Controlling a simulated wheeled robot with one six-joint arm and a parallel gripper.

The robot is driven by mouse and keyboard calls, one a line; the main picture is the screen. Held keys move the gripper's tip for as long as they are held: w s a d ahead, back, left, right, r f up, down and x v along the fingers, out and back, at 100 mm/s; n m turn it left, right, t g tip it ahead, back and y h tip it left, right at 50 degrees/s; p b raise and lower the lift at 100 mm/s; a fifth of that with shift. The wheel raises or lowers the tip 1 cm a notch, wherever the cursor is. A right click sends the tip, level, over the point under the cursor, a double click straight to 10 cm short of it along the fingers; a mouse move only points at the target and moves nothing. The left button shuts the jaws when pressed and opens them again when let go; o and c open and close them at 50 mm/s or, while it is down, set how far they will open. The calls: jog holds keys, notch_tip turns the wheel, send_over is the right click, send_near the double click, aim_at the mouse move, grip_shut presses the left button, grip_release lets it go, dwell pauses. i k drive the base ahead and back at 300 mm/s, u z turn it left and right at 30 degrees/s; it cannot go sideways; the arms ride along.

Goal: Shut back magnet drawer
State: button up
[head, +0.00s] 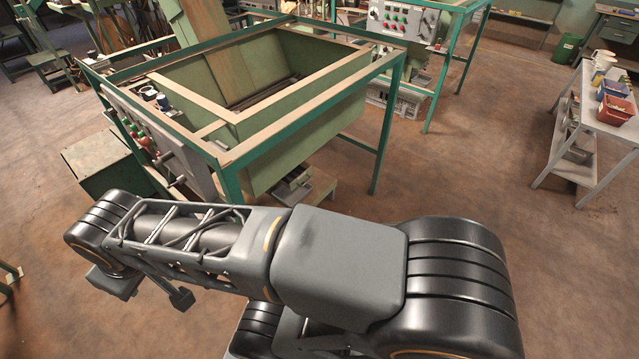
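Two green-framed hopper stations show in the head view. The near hopper (310,135) is an open green bin in a teal frame. A grey metal tray-like part (294,186) sits low under it, and I cannot tell whether it is a magnet drawer. Under the back station (455,50) is a grey metal part (397,102), partly hidden by the near frame. It may be the back magnet drawer; its open or shut state is unclear. My dark arm crosses the foreground, well apart from both stations.
A control panel (160,150) with buttons is on the near frame's left side, above a green cabinet (100,165). A grey table (610,125) with red and blue bins (617,108) stands at right. Brown floor (480,170) is clear between that table and the hoppers.

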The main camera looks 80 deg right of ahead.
aim_at(295, 174)
jog(key=z, duration=2)
jog(key=k, duration=0.45)
jog(key=z, duration=1.05)
jog(key=i, duration=1)
jog(key=u, duration=0.65)
jog(key=i, duration=0.4)
jog(key=u, duration=0.4)
